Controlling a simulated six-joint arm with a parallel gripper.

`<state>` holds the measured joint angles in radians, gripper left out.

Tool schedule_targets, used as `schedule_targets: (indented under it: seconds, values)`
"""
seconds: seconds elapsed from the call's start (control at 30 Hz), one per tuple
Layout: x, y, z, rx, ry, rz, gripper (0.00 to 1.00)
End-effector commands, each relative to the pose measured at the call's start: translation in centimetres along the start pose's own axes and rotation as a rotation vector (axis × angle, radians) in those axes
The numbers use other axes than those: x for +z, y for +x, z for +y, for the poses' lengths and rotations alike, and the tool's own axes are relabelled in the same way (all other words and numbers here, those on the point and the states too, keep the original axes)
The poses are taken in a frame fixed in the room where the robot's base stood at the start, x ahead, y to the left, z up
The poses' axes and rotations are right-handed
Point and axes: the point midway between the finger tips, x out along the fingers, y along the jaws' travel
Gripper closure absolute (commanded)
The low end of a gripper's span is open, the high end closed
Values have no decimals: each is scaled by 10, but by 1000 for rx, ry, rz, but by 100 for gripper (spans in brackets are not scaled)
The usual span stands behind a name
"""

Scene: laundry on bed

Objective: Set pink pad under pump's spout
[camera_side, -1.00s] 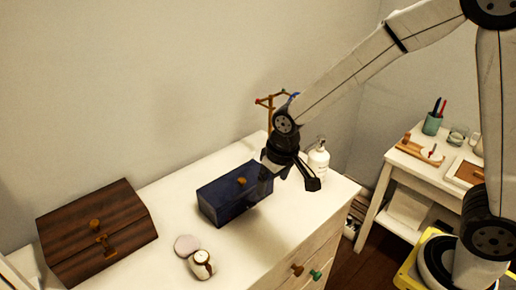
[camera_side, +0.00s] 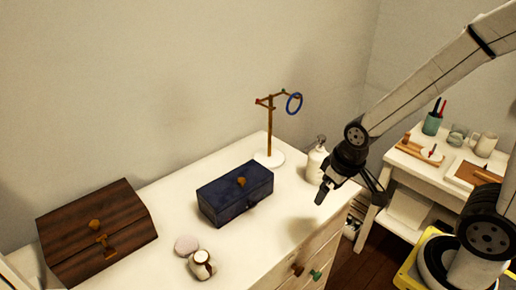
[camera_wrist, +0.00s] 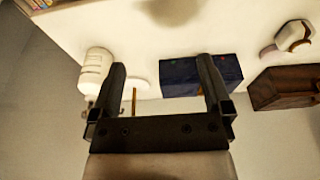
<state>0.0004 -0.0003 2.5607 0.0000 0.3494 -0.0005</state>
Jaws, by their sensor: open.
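The pink pad (camera_side: 187,244) is a small pale disc lying flat on the white dresser top, touching or very near a small white jar. The pump bottle (camera_side: 316,164) is white with a grey pump head and stands upright at the dresser's right end; it also shows at the left in the wrist view (camera_wrist: 95,70). My gripper (camera_side: 350,193) is open and empty, in front of and right of the bottle, well away from the pad. The side view does not clearly show which way the spout points.
The white jar with brown trim (camera_side: 202,265) is beside the pad. A dark blue box (camera_side: 235,194) stands between pad and bottle, with a stand holding a blue ring (camera_side: 294,103) behind it. A wooden chest (camera_side: 95,232) is at left.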

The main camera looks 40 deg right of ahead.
Motion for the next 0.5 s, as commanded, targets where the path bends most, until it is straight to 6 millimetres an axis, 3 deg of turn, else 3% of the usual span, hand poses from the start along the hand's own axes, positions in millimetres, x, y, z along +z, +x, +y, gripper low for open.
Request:
schedule_targets:
  seconds: [0.27, 0.5]
  values:
    - [-19, 5, -12, -5, -36, 11, 0]
    - [-66, 24, -53, -22, -133, 41, 0]
